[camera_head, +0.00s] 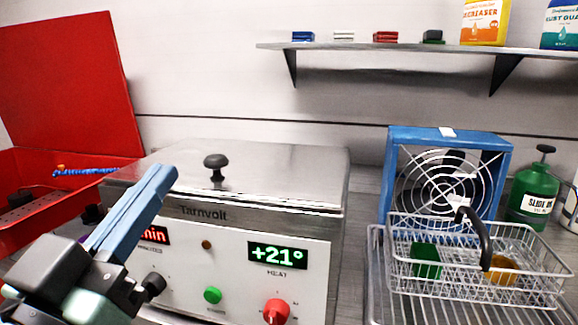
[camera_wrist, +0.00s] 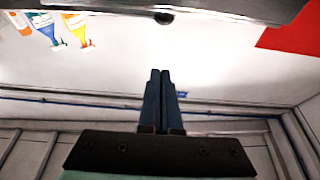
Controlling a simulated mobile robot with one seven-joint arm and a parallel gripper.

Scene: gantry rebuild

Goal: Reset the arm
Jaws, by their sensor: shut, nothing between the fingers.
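My gripper (camera_head: 162,180) shows at the lower left of the head view, its blue fingers pointing up and to the right. The fingers are together and hold nothing. In the wrist view the shut fingers (camera_wrist: 160,75) stand upright in the middle, with a pale wall behind them. In the head view the gripper is in front of the left part of a metal heating unit marked Tarnvolt (camera_head: 300,232) and hides part of its front. I cannot tell whether it touches the unit.
An open red toolbox (camera_head: 70,85) stands at the left. At the right are a wire basket (camera_head: 470,292) holding a green block (camera_head: 425,260), a blue fan (camera_head: 450,140) and a green bottle (camera_head: 533,190). A shelf (camera_head: 400,47) with small boxes and bottles runs above.

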